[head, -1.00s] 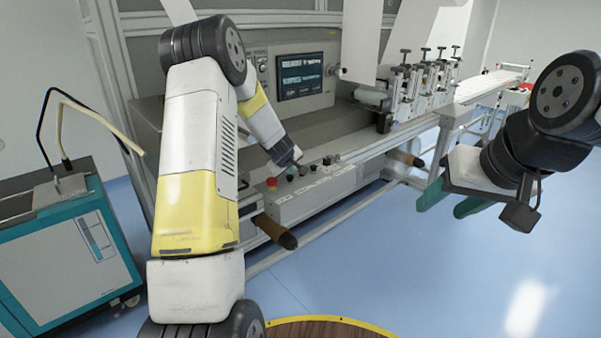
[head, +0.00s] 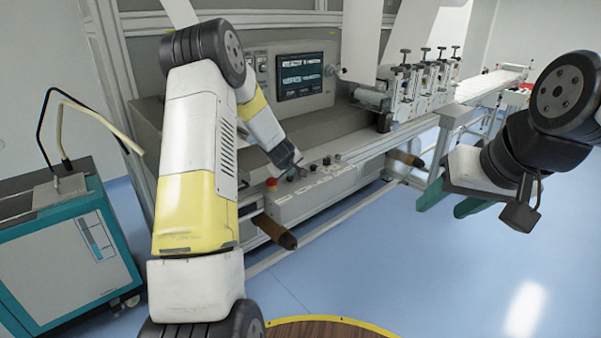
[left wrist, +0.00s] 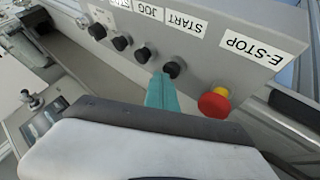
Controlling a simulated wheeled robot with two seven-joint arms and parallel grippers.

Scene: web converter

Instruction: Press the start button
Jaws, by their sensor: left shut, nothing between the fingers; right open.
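The black start button (left wrist: 172,69) is beside the START label (left wrist: 185,23) in the left wrist view. My left gripper (left wrist: 160,88) is shut and empty. Its teal fingertips meet the button's edge in that view; I cannot tell whether they press it. In the head view my left gripper (head: 301,169) is at the control panel (head: 312,193) and hides the start button. My right gripper (head: 452,205) is open and empty, over the floor at the right.
The red emergency stop button (left wrist: 214,102) is close beside the start button, and also shows in the head view (head: 271,183). Other black knobs (left wrist: 143,54) line the panel on the other side. A brown roller (head: 275,232) juts out below the panel. A display screen (head: 300,76) is above.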

